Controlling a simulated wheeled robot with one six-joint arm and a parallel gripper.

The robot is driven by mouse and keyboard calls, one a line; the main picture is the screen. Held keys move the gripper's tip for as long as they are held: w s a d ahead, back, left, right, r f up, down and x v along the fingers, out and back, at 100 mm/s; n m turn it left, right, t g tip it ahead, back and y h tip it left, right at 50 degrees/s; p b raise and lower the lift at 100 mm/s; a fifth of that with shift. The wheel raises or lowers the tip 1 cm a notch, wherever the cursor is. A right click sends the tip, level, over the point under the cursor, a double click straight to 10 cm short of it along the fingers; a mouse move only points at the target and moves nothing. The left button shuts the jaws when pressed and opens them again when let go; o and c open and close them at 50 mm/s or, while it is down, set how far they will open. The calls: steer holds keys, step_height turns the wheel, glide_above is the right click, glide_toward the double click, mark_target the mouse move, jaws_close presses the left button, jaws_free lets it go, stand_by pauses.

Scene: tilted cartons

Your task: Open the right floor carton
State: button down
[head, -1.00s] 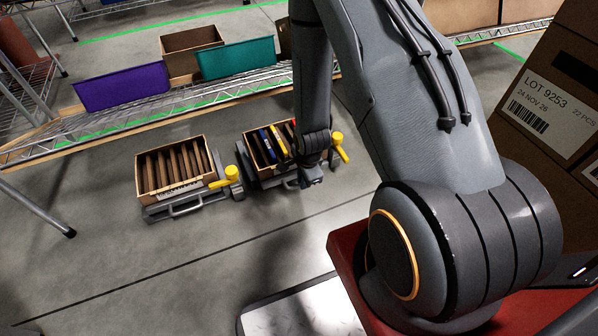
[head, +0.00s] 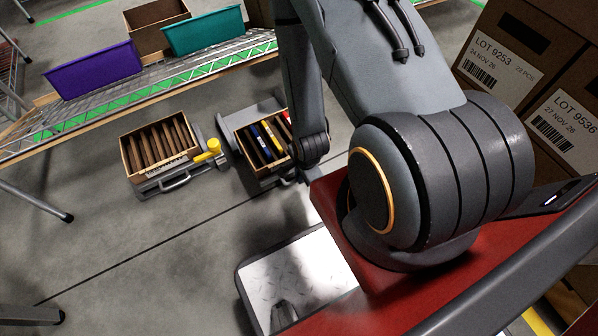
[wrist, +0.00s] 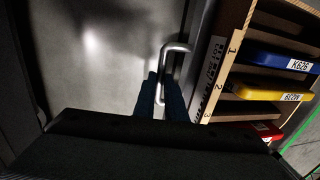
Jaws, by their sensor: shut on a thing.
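The right floor carton (head: 245,143) is an open-topped cardboard box holding blue, yellow and red pieces among dark dividers. It sits forward on its grey base (head: 237,112), whose bare rear part shows behind it. In the wrist view the carton's numbered front wall (wrist: 226,70) is at the right, with a metal bar handle (wrist: 176,46) in front of it. My gripper (wrist: 161,88) is shut on the handle. In the head view my arm covers the carton's right side and the handle.
The left floor carton (head: 125,160), with brown dividers, stands beside it with a yellow knob (head: 213,145). A wire shelf (head: 150,83) behind holds a purple bin (head: 92,70) and a teal bin (head: 203,32). Labelled cartons (head: 487,60) stand at the right.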

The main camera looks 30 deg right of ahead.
steer(key=c, duration=1.8)
jaws_free()
steer(key=r+p, duration=0.1)
steer(key=r, duration=0.1)
steer(key=s+r+p, duration=0.1)
steer(key=r, duration=0.2)
steer(key=r+p, duration=0.1)
steer(key=r, duration=0.1)
steer(key=shift+s+r, duration=0.25)
steer(key=shift+r, duration=0.1)
